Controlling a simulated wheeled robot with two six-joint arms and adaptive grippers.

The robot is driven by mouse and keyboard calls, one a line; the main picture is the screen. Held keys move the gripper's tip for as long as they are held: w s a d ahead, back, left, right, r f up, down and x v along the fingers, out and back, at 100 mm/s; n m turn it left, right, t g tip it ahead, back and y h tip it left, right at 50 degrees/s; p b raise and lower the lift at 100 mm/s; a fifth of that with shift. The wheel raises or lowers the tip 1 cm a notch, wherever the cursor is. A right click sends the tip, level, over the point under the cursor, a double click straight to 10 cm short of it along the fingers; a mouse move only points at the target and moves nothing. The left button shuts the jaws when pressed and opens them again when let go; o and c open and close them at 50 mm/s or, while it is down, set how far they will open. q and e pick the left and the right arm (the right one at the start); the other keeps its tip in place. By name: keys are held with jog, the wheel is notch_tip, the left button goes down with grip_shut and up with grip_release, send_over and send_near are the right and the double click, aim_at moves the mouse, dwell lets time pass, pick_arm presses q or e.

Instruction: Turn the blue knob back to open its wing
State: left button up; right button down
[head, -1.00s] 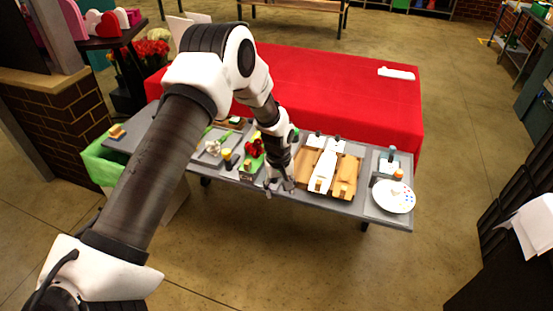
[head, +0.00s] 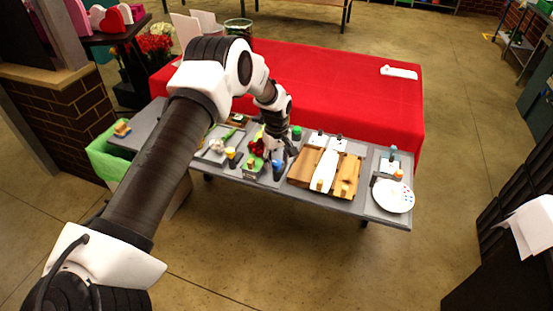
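The blue knob (head: 278,164) is small and stands at the front of the grey table, between the red flowers and the wooden board. My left gripper (head: 283,150) is over the table just behind the knob. A gap between them cannot be made out. Its fingers are small and dark here, so whether they are open cannot be told. The wooden board (head: 344,176) lies right of the knob, with a white strip (head: 323,171) down its middle. Which part is the blue knob's wing cannot be told. My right gripper is not in view.
A yellow-topped knob (head: 230,153) stands left of the red flowers (head: 256,147), and a green-topped one (head: 296,130) stands behind the gripper. The red-covered table (head: 345,95) behind is mostly clear.

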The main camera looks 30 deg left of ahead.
pick_arm(q)
grip_shut()
jog(key=shift+m, duration=0.3)
jog(key=m+b, duration=0.2)
jog(key=m, duration=0.1)
jog(key=shift+f+m, duration=0.1)
jog(key=shift+m, duration=0.2)
jog(key=m+b, duration=0.1)
jog(key=m, duration=0.3)
jog(key=shift+m, duration=0.3)
jog(key=m+b, duration=0.1)
jog(key=m, duration=0.3)
jog(key=m+b, duration=0.1)
jog(key=m, duration=0.4)
jog(key=shift+m, duration=0.4)
